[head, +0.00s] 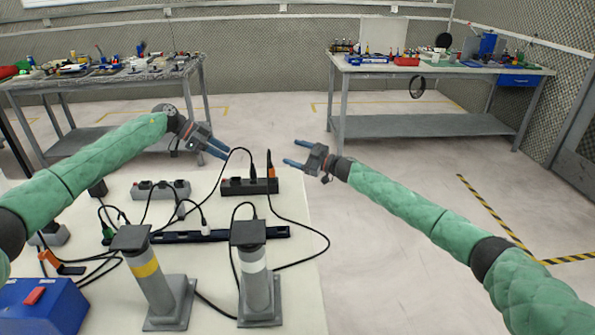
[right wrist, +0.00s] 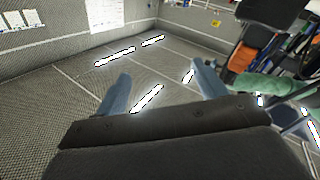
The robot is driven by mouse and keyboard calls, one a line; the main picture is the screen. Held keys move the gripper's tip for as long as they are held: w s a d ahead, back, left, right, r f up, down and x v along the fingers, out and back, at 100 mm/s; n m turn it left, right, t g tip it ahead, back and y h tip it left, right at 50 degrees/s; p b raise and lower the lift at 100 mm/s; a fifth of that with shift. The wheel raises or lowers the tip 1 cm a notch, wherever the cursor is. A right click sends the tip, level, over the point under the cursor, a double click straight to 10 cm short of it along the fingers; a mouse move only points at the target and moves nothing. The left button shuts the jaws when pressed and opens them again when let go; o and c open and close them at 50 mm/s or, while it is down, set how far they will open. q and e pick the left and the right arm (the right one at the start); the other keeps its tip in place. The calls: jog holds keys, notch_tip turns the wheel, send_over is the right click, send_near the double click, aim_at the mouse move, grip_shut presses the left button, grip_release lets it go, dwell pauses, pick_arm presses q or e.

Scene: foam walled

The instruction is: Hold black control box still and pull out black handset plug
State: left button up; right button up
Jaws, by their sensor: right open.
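The black control box (head: 236,187) sits near the back right of the white table. A black plug (head: 253,173) with a black cable stands in its top, and an orange plug (head: 270,171) stands at its right end. Which device each cable reaches is hard to trace. My left gripper (head: 222,150) is above and left of the box, its blue fingers apart and empty. My right gripper (head: 290,153) is open and empty, above and right of the box. Neither gripper touches the box.
A grey box (head: 172,190) with plugs stands left of the black one. A long black strip (head: 215,235) lies in front. A blue box (head: 40,308) is at front left. Loose cables cross the table.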

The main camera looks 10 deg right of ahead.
jog(key=s+a+n+g, duration=0.2)
jog(key=g, duration=0.3)
jog(key=g+h, duration=0.2)
jog(key=g, duration=0.3)
send_near(277, 180)
jog(key=shift+a+r, duration=0.2)
jog(key=shift+a, duration=1.05)
jog(key=shift+h, duration=0.3)
jog(key=shift+x, duration=3.9)
